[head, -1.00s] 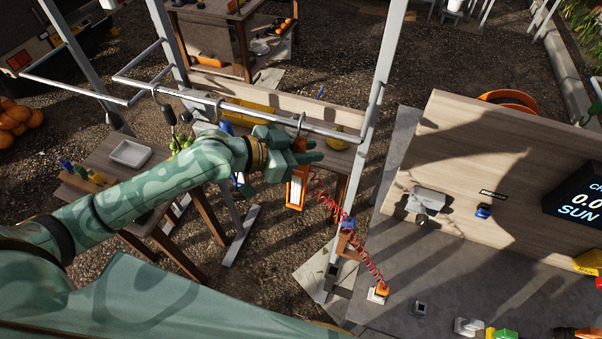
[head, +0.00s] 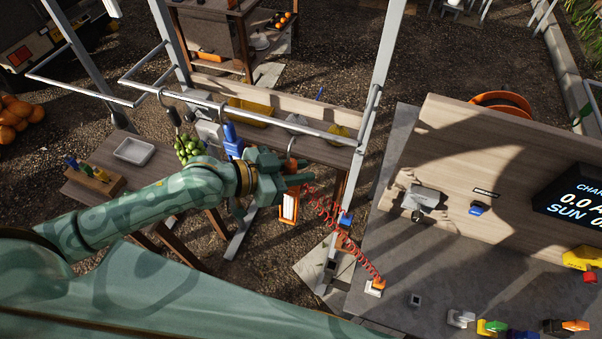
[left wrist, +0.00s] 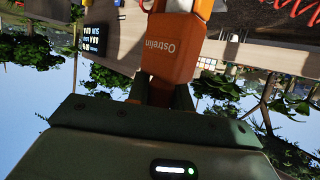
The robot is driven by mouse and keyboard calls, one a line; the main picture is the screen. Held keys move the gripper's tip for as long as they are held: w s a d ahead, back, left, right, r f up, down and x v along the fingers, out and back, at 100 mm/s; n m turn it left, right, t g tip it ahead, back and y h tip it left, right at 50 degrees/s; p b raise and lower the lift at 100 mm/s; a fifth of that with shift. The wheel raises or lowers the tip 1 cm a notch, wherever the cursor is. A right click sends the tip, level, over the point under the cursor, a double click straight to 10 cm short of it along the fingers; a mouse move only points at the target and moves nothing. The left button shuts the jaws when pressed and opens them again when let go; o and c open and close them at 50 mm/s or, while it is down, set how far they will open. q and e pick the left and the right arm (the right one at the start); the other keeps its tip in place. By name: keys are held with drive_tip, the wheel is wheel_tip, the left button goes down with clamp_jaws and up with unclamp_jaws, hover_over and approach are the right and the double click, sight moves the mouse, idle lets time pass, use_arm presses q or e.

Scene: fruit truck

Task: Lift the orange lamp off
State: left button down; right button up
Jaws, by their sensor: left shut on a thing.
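The orange lamp (head: 289,208) has a pale light panel, a metal hook (head: 291,146) on top and a coiled red cable. My left gripper (head: 302,179) is shut on its upper orange body. In the left wrist view the lamp's orange body (left wrist: 172,60), marked "Ostrelin", sits between the fingers (left wrist: 160,95). The hook's top shows just below the metal rail (head: 330,137) in the head view and looks apart from it. My fingers partly hide the lamp's upper body. My right gripper is not in view.
The red cable (head: 345,243) runs to an orange plug (head: 378,284) on the grey counter (head: 400,262). An upright post (head: 379,90) stands right of the lamp. Other hooks hang at the rail's left. A wooden table with a white tray (head: 134,151) and green fruit (head: 188,148) stands beyond my arm.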

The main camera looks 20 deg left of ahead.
use_arm(q)
drive_tip(key=s+p, duration=0.4)
drive_tip(key=s, duration=0.4)
drive_tip(key=shift+a, duration=0.15)
